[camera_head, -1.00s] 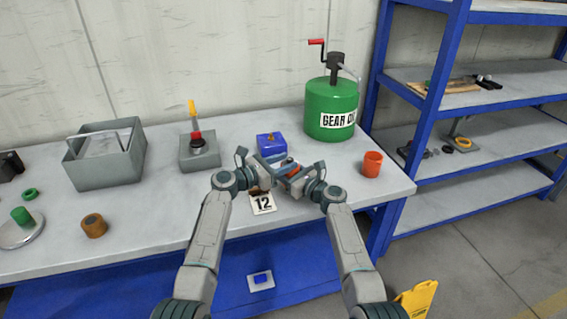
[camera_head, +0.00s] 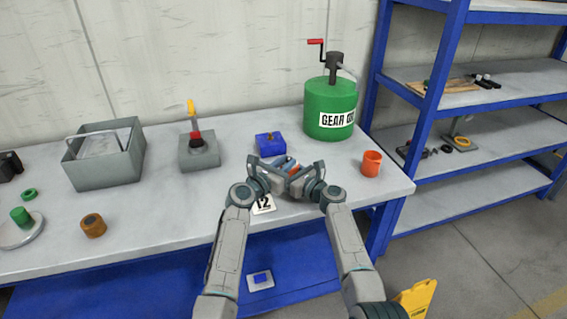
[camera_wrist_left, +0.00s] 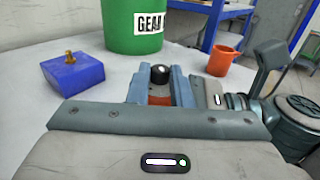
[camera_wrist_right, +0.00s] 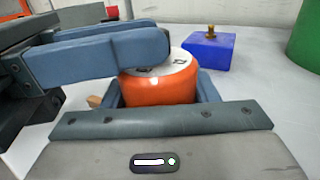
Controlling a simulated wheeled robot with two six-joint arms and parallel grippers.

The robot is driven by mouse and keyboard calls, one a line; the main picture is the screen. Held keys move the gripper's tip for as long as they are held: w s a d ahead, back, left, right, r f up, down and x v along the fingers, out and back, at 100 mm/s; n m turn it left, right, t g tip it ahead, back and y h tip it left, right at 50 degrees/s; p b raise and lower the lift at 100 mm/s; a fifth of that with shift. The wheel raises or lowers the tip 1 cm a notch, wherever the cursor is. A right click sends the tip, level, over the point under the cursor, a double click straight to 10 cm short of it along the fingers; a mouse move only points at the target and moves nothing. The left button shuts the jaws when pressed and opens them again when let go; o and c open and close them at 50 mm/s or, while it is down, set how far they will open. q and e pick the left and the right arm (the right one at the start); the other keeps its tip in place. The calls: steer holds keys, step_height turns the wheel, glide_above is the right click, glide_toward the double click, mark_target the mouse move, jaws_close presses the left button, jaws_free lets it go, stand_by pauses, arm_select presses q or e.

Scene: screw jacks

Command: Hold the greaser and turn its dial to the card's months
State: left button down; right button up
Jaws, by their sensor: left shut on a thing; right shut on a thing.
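The greaser is an orange cylinder (camera_wrist_right: 158,88) with a white marked dial face on top; it stands upright in the right wrist view. My right gripper (camera_head: 297,173) is shut around its orange body. My left gripper (camera_head: 281,164) is shut at the greaser's top, its fingers lying across the dial area and hiding part of the face. In the left wrist view a black round part (camera_wrist_left: 160,73) shows between the fingers, with orange below. The dial's marks are too small to read. The white card (camera_head: 264,205) shows "12", partly covered by my left arm.
A blue block with a brass fitting (camera_head: 269,144) stands just behind the grippers. A green gear-oil drum (camera_head: 331,105) is behind right, an orange cup (camera_head: 371,163) to the right. A grey box (camera_head: 104,155) and a lever stand (camera_head: 199,151) are to the left.

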arm_select(q)
steer(key=shift+n+y, duration=0.3)
steer(key=shift+y, duration=0.1)
steer(key=c, duration=1.3)
jaws_free()
steer(key=shift+s, duration=0.1)
steer(key=v, duration=1.2)
steer(key=shift+f, duration=0.2)
steer(key=shift+d, duration=0.1)
